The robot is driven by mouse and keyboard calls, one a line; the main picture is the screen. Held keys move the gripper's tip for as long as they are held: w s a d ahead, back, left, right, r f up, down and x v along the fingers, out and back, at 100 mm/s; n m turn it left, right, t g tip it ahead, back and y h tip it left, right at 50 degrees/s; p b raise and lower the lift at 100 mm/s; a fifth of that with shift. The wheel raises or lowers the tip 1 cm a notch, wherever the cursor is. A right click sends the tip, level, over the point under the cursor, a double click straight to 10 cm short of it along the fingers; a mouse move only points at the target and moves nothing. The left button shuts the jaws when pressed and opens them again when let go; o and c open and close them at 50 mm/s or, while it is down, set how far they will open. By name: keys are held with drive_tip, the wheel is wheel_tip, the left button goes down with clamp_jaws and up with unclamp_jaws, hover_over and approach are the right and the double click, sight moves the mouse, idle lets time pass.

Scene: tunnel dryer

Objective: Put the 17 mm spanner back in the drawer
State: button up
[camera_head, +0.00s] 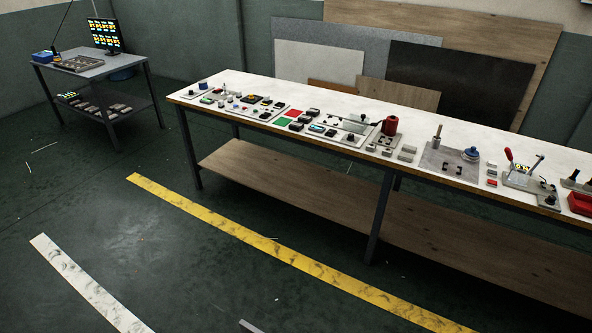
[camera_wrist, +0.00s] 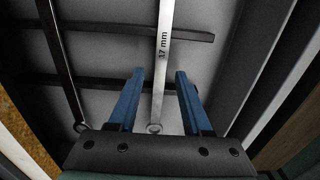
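The 17 mm spanner (camera_wrist: 161,72) is a bright steel bar with its size printed on it. In the wrist view it lies lengthwise in a grey-floored drawer (camera_wrist: 108,61), across dark crossbars, with its ring end near the gripper's palm. Its far end runs out of the picture at the top. My gripper (camera_wrist: 160,74) has two blue fingers, open, one on each side of the spanner in the picture. Neither finger visibly touches it; the height between them is hard to judge. Neither gripper nor spanner shows in the head view.
A darker spanner (camera_wrist: 63,65) lies to the left in the drawer. The drawer's side wall (camera_wrist: 250,60) rises at the right. In the head view a long workbench (camera_head: 240,82) carries many small parts, and a side table (camera_head: 85,70) holds a monitor (camera_head: 105,33).

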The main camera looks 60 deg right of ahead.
wheel_tip(320, 180, up, 13)
drive_tip(key=p, duration=0.2)
idle(0.5)
drive_tip(key=shift+r, duration=0.1)
